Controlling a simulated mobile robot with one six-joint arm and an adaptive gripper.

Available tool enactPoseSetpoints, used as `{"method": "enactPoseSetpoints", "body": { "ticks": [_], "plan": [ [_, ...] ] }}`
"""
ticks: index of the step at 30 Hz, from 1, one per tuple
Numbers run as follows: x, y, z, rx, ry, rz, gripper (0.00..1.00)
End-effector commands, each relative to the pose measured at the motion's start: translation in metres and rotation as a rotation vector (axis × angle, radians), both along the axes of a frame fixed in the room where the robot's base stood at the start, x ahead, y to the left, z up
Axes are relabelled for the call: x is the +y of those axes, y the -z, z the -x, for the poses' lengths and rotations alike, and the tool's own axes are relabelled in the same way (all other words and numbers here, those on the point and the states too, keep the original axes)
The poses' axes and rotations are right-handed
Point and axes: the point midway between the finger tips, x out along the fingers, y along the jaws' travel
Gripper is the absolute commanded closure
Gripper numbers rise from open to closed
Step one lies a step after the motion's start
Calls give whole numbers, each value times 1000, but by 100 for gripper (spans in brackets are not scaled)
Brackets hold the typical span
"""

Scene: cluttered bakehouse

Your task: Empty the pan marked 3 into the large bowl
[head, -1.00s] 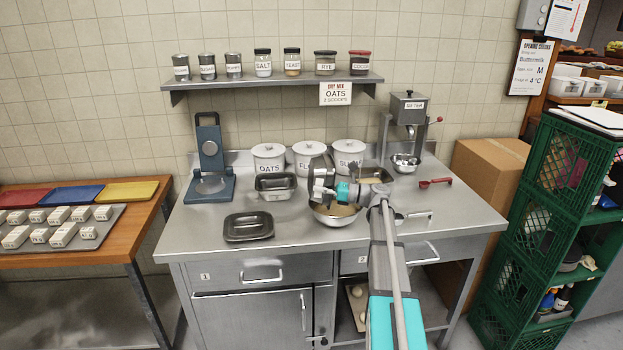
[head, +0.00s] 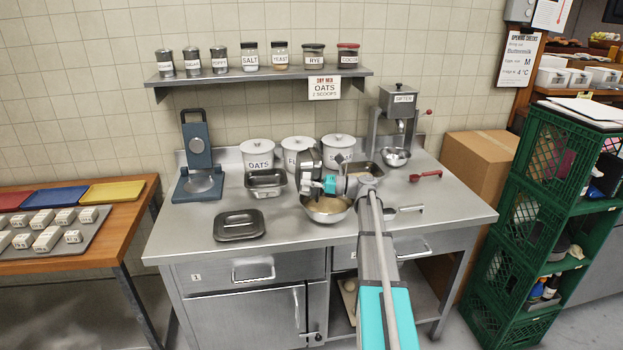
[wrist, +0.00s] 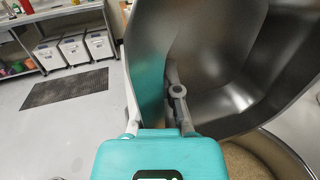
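A dark metal pan (head: 308,158) is held steeply tilted over the large bowl (head: 327,216). My gripper (head: 324,186) is shut on its wall. In the wrist view the pan (wrist: 225,60) fills the upper right, and the inside that shows looks bare. My gripper (wrist: 174,90) pinches its near edge there. The bowl (wrist: 298,150) lies below the pan, with pale, grainy contents in it. No number can be read on the held pan. Part of the bowl is hidden by the pan and my arm.
A deep pan (head: 266,189) and a shallow dark pan (head: 239,225) stand left of the bowl; another pan (head: 368,169) stands behind it. White lidded canisters (head: 257,154) line the wall. A red scoop (head: 426,175) lies right.

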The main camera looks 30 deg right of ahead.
Motion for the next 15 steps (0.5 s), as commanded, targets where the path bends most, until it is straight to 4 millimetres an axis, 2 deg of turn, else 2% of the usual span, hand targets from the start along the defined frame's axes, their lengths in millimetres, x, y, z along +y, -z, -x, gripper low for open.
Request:
{"method": "enactPoseSetpoints", "body": {
  "ticks": [15],
  "plan": [
    [-10, -15, 2, 84, 4, 281, 100]
  ]
}}
